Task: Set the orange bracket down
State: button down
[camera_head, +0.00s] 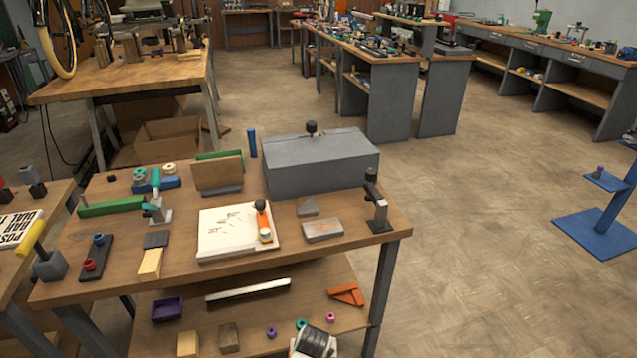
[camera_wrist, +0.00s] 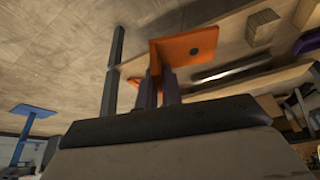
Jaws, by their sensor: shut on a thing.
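The orange bracket (camera_head: 346,295) shows at the right end of the lower shelf (camera_head: 235,318) in the head view. In the wrist view the bracket (camera_wrist: 188,47) is large and close, with a flat plate that has a dark hole. My gripper (camera_wrist: 160,78) is shut on the bracket, its two dark fingers on the bracket's near part. The fingers hide some of that part. I cannot tell whether the bracket touches the shelf or is held just above it.
On the lower shelf are a purple tray (camera_head: 167,309), a pale bar (camera_head: 248,289), wooden blocks (camera_head: 229,338) and small coloured rings. The table leg (camera_head: 383,290) stands just right of the bracket. The upper tabletop (camera_head: 300,259) overhangs the shelf's back.

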jog(key=f, duration=0.2)
jog(key=d+f, duration=0.1)
jog(key=shift+s+d+f, duration=0.1)
jog(key=shift+s+f, duration=0.25)
jog(key=shift+f, duration=0.05)
jog(key=shift+w+r, duration=0.2)
jog(key=shift+r, duration=0.05)
jog(key=shift+s, duration=0.1)
